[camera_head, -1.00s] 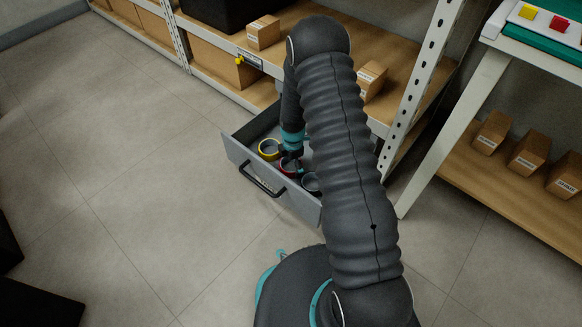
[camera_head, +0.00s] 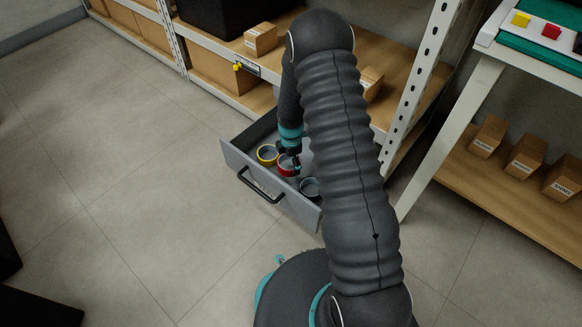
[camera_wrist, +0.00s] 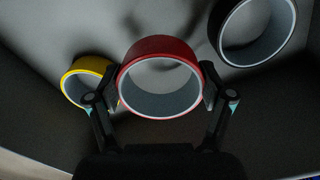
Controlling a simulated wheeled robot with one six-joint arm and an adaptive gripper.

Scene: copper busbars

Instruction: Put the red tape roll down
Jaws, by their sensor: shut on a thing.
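The red tape roll (camera_wrist: 160,78) is between the two fingers of my gripper (camera_wrist: 160,92) in the wrist view, with a fingertip against each side. My gripper is shut on it. In the head view the red tape roll (camera_head: 286,165) shows beneath my gripper (camera_head: 289,156), inside the open grey drawer (camera_head: 236,159). I cannot tell whether the roll touches the drawer floor.
A yellow tape roll (camera_head: 266,155) lies just left of the red one, and a dark roll (camera_head: 310,187) lies to its right in the drawer. The drawer has a black front handle (camera_head: 260,186). A metal shelf post (camera_head: 418,80) stands to the right.

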